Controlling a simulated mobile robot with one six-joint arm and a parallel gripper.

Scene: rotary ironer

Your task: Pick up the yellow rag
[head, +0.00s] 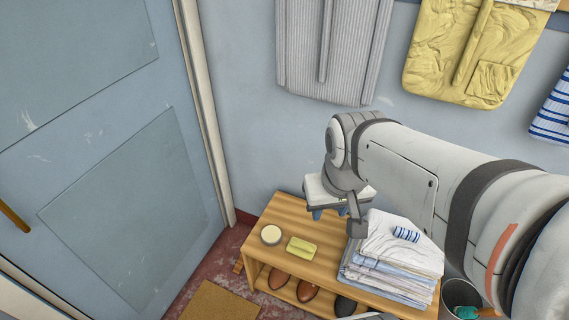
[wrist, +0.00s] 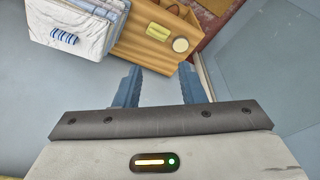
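The yellow rag (head: 301,248) is a small folded pad lying on the wooden bench (head: 290,212), between a round tin and a stack of folded cloth. It also shows in the wrist view (wrist: 159,32), at the top beyond my fingertips. My gripper (wrist: 158,76) has its two blue fingers spread apart with nothing between them. In the head view my gripper (head: 330,214) is above the back of the bench, apart from the rag; its fingers are partly hidden by my wrist.
A round tin (head: 271,235) sits left of the rag. A tall stack of folded cloth (head: 385,265) with a striped blue roll (head: 405,234) on top stands to the right. Shoes (head: 307,291) are on the lower shelf. A bucket (head: 450,296) is at right. Garments hang on the wall; a door is left.

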